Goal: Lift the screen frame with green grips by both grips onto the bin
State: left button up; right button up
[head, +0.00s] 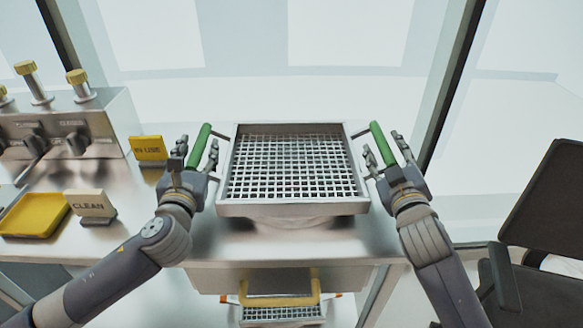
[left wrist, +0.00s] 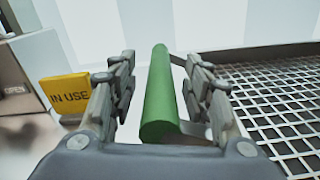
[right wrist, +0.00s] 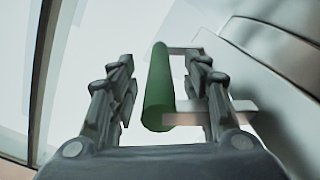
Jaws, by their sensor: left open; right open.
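The screen frame (head: 292,209) is a metal tray with a square mesh, sitting level in the middle of the head view. It has a green grip on its left (head: 199,145) and one on its right (head: 382,145). The bin (head: 283,222) seems to be the rounded metal body partly showing under the frame. My left gripper (head: 197,150) is open, with the left grip (left wrist: 158,95) between its fingers. My right gripper (head: 385,150) is open, with the right grip (right wrist: 159,90) between its fingers. Neither gripper is closed on its grip.
A yellow "IN USE" sign (head: 149,148), a "CLEAN" sign (head: 90,204) and a yellow tray (head: 35,214) stand left on the metal counter. A valve box (head: 70,130) is behind them. A dark chair (head: 545,215) is at right. Another mesh item (head: 282,314) sits below.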

pick_arm(q)
grip_shut()
pick_arm(e)
grip_shut()
pick_arm(q)
jog(key=shift+r, duration=0.1)
pick_arm(e)
jog(key=shift+r, duration=0.25)
pick_arm(q)
jog(key=shift+r, duration=0.15)
pick_arm(e)
jog(key=shift+r, duration=0.1)
